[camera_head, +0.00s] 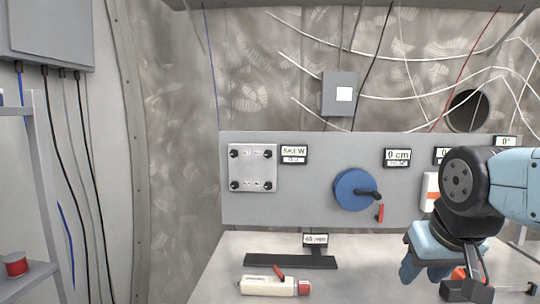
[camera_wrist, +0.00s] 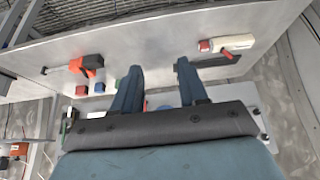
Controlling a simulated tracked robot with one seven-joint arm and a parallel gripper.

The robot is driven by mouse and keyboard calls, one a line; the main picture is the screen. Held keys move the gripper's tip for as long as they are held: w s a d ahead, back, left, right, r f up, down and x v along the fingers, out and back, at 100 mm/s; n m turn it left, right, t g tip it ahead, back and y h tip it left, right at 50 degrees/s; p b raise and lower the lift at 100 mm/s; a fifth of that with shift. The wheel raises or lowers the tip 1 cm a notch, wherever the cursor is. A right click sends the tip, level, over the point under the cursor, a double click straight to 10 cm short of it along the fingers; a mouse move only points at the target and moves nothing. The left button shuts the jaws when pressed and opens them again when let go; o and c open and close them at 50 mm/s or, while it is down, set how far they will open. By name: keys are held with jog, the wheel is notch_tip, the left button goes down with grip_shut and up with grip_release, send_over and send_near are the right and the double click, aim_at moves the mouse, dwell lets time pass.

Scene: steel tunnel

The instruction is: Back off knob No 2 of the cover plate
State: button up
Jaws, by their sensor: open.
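The cover plate (camera_head: 252,168) is a pale square plate on the left of the grey panel. It has a black knob near each corner: upper left (camera_head: 234,153), upper right (camera_head: 267,154), lower left (camera_head: 235,185) and lower right (camera_head: 266,185). The small markings on the plate are too small to read, so I cannot tell which knob is No 2. My gripper (camera_wrist: 161,68) is open and empty in the wrist view, its two blue fingers apart. In the head view my arm is at the right, well away from the plate. The wrist view is largely blocked by my gripper body.
A blue handwheel (camera_head: 353,190) with a black handle and a red lever (camera_head: 380,213) are on the panel. A cream and red tool (camera_head: 268,286) lies on the bench (camera_head: 215,280), near a dark stand (camera_head: 290,261). The space before the plate is clear.

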jog(key=shift+o, duration=0.2)
jog(key=shift+a, duration=0.1)
jog(key=shift+o, duration=0.9)
jog(key=shift+w+a+r, duration=0.1)
jog(key=shift+w, duration=0.05)
jog(key=shift+o, duration=0.9)
jog(key=w+a+r+m+t+y, duration=0.1)
jog(key=w+a+r, duration=0.1)
jog(key=w+a, duration=0.2)
jog(key=w+a+r+m+t, duration=0.1)
jog(key=w+a, duration=0.3)
jog(key=w, duration=0.6)
jog(key=shift+a+r+m+t+y, duration=0.4)
jog(key=shift+r+t, duration=0.2)
jog(key=shift+r, duration=0.3)
jog(key=m+t+h, duration=0.2)
jog(key=m+t, duration=0.7)
jog(key=m, duration=1.5)
send_near(267, 154)
jog(key=w, duration=1)
jog(key=shift+w+d, duration=0.1)
jog(key=c, duration=1)
